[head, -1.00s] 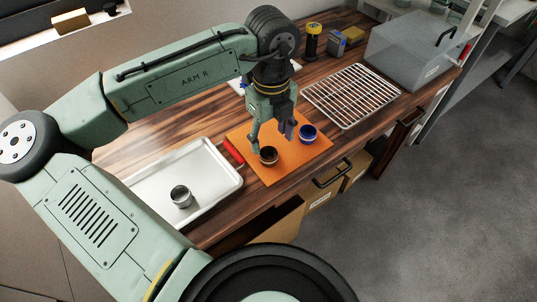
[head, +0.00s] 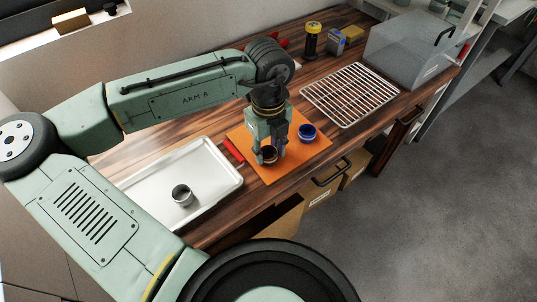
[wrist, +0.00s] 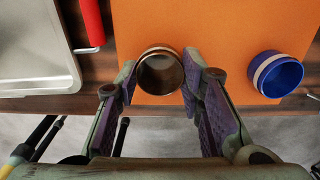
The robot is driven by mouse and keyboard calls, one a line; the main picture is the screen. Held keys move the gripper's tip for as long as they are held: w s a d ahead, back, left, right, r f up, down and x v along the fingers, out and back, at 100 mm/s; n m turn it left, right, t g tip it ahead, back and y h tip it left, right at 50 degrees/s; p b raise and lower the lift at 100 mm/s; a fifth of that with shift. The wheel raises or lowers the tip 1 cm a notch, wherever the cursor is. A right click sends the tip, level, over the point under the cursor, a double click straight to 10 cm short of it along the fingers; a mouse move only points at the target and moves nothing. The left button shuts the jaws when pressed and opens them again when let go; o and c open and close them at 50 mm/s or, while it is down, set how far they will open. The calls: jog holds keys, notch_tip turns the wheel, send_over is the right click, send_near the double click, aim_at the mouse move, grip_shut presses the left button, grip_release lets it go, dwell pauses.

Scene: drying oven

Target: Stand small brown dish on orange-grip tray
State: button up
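The small brown dish (head: 270,157) stands upright on the orange mat, and it shows in the wrist view (wrist: 160,73) as a dark cup with a pale rim band. My gripper (head: 269,150) is low over the mat at the dish. In the wrist view its open fingers (wrist: 158,70) lie on either side of the dish, the right one very close to its wall; contact cannot be told. The silver tray (head: 218,179) lies left of the mat with a red-orange grip (head: 233,151); the tray's corner shows in the wrist view (wrist: 40,75). A grey metallic dish (head: 181,197) stands on it.
A blue dish (head: 307,134) stands on the orange mat (head: 275,178), right of my gripper. The tray's surface around the grey dish is bare.

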jog(key=c, duration=0.6)
jog(key=shift+r, duration=0.15)
jog(key=shift+r, duration=0.6)
notch_tip(320, 180, up, 2)
jog(key=shift+s+b, duration=0.1)
jog(key=shift+b, duration=0.45)
jog(key=s+r+b, duration=0.1)
jog(key=s+b, duration=0.7)
jog(key=s, duration=0.7)
jog(key=shift+s+r, duration=0.25)
jog(key=shift+s, duration=0.15)
